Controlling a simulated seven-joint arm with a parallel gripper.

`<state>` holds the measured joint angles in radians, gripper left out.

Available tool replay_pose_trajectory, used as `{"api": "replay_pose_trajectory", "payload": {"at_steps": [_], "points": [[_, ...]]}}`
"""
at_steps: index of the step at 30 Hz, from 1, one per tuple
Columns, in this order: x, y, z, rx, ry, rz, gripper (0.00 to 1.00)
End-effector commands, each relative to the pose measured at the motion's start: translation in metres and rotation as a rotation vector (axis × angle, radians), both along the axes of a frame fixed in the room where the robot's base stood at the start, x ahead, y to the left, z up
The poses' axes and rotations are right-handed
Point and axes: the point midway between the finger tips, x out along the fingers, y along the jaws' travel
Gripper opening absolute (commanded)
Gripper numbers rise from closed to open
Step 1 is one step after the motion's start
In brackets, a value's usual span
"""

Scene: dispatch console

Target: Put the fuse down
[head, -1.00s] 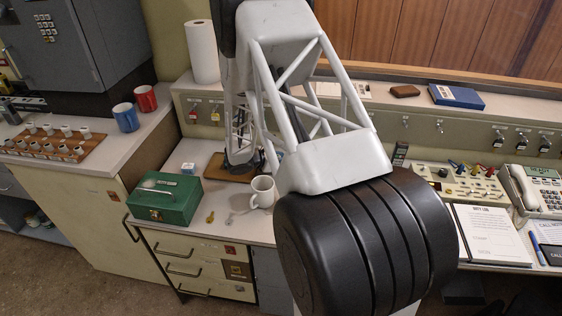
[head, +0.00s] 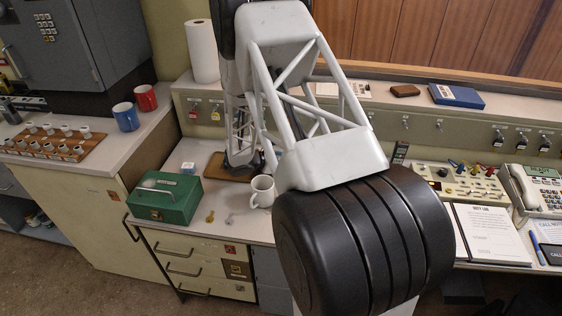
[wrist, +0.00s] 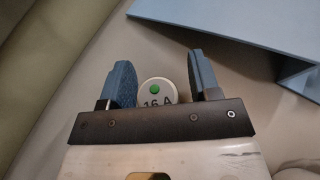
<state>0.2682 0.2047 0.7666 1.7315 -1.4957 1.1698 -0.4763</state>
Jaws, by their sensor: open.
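The fuse (wrist: 157,92) shows in the wrist view as a round white end with a green dot and "16 A" on it. It sits between the two blue fingers of my gripper (wrist: 159,62). The gripper is open. The fuse is very close to the left finger, and a gap shows on its right side. I cannot tell whether the left finger touches it. The lower part of the fuse is hidden by the gripper's dark bar. In the head view my own arm covers much of the middle, and I cannot make out the fuse there.
A blue-grey panel (wrist: 245,25) lies close at the upper right of the wrist view. In the head view a green box (head: 166,198), a white mug (head: 262,191) and a brown board (head: 216,169) are on the desk. A wooden rack (head: 88,147) holds several white pieces.

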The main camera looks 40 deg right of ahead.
Motion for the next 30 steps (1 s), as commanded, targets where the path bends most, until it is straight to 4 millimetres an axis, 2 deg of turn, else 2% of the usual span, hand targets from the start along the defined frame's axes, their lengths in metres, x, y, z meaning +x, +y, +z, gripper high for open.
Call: {"api": "replay_pose_trajectory", "payload": {"at_steps": [5, 11, 30], "points": [[0.0, 0.0, 0.003, 0.0, -0.001, 0.0, 0.56], [0.002, 0.012, 0.008, 0.0, -0.001, 0.002, 0.56], [0.014, 0.091, 0.041, 0.0, 0.0, 0.001, 0.56]]}}
